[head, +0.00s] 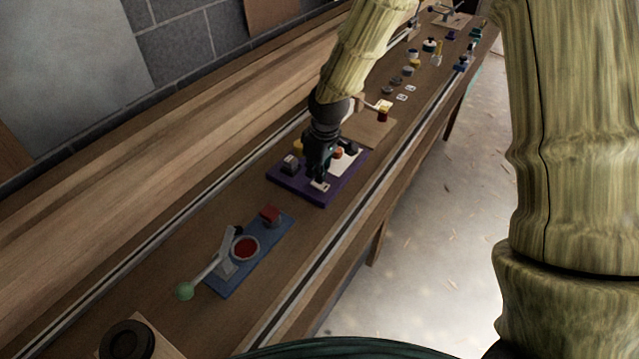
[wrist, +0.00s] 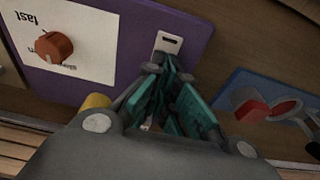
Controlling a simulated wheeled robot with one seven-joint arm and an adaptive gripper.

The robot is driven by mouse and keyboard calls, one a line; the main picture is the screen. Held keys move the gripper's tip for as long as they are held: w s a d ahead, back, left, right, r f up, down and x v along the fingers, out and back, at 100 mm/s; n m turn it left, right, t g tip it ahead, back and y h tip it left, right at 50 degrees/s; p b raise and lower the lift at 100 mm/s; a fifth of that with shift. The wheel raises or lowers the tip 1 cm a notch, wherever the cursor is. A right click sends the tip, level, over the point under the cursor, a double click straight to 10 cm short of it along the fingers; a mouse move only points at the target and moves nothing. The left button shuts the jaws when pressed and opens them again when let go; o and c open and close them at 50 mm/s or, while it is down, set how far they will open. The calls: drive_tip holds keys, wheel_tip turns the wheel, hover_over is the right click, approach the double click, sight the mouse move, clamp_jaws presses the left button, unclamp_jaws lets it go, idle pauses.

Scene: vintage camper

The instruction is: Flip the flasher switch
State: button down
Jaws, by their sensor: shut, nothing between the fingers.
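A purple panel (head: 315,197) lies on the long bench, under my gripper (head: 318,178). In the wrist view the panel (wrist: 190,28) carries a small white plate with a dark slot (wrist: 168,43), which looks like the switch. My gripper (wrist: 168,70) is shut and empty, its fingertips right at the lower edge of that plate. Whether they touch it I cannot tell, and the fingers may hide part of the switch. An orange-brown knob (wrist: 54,47) sits on a white label reading "fast", to the left in the wrist view.
A blue board (head: 270,243) with a red block, a red-filled ring and a green-ended lever lies nearer on the bench. A grey block (head: 290,163) and a yellow part (wrist: 97,101) stand on the panel close to my gripper. A brown board (head: 370,130) lies beyond.

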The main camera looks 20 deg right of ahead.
drive_tip(key=shift+f, duration=0.65)
idle(0.5)
drive_tip(key=shift+r, duration=0.15)
drive_tip(key=shift+r+p, duration=2.6)
drive_tip(key=shift+r, duration=0.8)
